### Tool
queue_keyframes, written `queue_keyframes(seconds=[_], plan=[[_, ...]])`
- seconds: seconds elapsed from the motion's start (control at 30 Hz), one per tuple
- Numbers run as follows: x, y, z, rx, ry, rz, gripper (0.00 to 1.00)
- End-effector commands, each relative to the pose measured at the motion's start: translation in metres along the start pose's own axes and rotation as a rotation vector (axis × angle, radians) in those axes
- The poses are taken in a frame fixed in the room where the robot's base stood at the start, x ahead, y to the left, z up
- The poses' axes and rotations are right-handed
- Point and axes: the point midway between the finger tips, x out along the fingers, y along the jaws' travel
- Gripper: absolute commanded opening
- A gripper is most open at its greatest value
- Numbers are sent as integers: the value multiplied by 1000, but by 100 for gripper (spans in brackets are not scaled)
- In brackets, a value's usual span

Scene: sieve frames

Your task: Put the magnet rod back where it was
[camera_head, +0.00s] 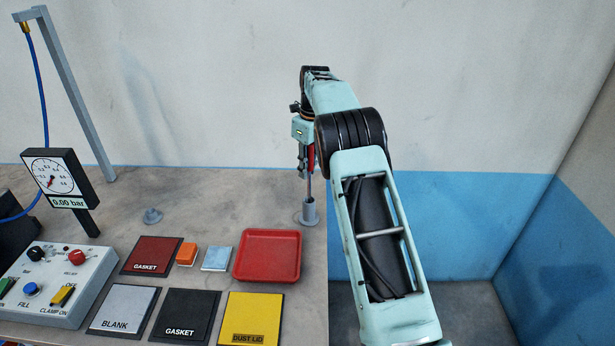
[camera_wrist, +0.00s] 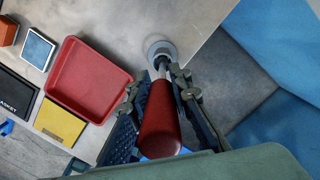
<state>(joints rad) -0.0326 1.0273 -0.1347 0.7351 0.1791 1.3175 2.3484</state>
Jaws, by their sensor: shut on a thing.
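The magnet rod has a red handle (camera_wrist: 160,122) and a thin metal shaft (camera_head: 309,187). My gripper (camera_head: 306,155) is shut on the red handle, with one finger on each side of it in the wrist view (camera_wrist: 159,92). The rod hangs about upright, handle up. Its lower end meets the mouth of a grey round holder (camera_head: 310,212), which also shows in the wrist view (camera_wrist: 161,49). The holder stands at the right edge of the bench. How deep the shaft sits in it is hidden.
A red tray (camera_head: 268,278) lies left of the holder. Further left are an orange block (camera_head: 187,255), a pale blue square (camera_head: 217,258), labelled mats, a control box (camera_head: 62,285) and a gauge (camera_head: 60,178). The bench drops off right of the holder.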

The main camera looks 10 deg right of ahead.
Motion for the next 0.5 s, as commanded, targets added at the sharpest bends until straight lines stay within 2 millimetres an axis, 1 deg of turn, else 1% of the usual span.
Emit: queue_keyframes(seconds=[0.03,0.1,0.17,0.5], plan=[[8,1,-2,0,3,3,0],[18,1,-2,0,3,3,0],[24,1,-3,0,2,2,0],[29,0,-3,0,1,0,0]])
